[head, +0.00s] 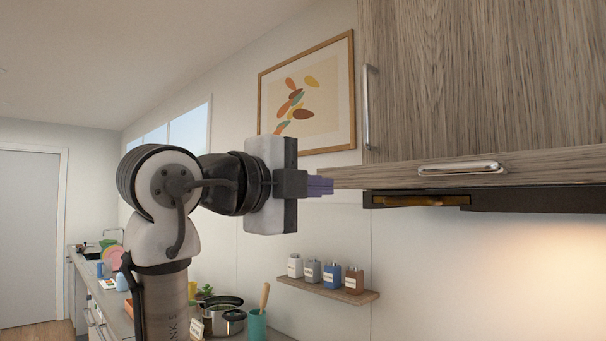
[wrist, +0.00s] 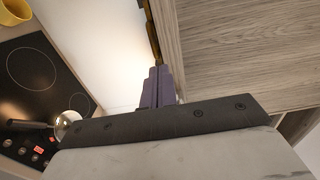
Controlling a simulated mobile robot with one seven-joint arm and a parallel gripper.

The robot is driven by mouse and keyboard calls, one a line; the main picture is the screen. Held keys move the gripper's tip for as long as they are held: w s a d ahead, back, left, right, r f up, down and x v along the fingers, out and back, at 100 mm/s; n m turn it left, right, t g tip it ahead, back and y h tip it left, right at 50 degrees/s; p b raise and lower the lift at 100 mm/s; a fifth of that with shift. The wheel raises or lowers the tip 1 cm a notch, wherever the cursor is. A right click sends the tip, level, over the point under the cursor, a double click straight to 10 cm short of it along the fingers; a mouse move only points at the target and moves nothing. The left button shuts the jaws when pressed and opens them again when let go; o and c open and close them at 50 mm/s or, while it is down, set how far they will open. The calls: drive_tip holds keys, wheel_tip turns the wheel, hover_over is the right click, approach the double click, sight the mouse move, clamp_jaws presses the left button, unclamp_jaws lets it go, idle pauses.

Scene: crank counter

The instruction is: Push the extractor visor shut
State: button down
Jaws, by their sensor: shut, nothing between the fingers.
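The extractor visor (head: 540,168) is a wood-grain panel with a metal bar handle (head: 460,168), below the wooden cabinet. Its left end reaches out past the cabinet's left edge, so it appears to stand out. My gripper (head: 328,186) has its purple fingers closed together and empty, at the visor's left end in the head view. In the wrist view the shut fingers (wrist: 158,80) lie close beside a wood-grain panel. I cannot tell whether they touch the visor.
The wooden cabinet (head: 480,70) has a vertical handle (head: 368,108). The hood's dark underside (head: 530,198) is below. A shelf (head: 330,291) holds several small jars. A pot (head: 222,318) stands on the counter; the wrist view shows a black hob (wrist: 40,75) and yellow mug (wrist: 14,12).

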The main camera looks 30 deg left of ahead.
sight(355, 187)
drive_tip(key=p+x, duration=0.2)
drive_tip(key=x, duration=0.5)
drive_tip(key=shift+p, duration=0.35)
drive_tip(key=shift+x, duration=0.75)
drive_tip(key=shift+d, duration=0.1)
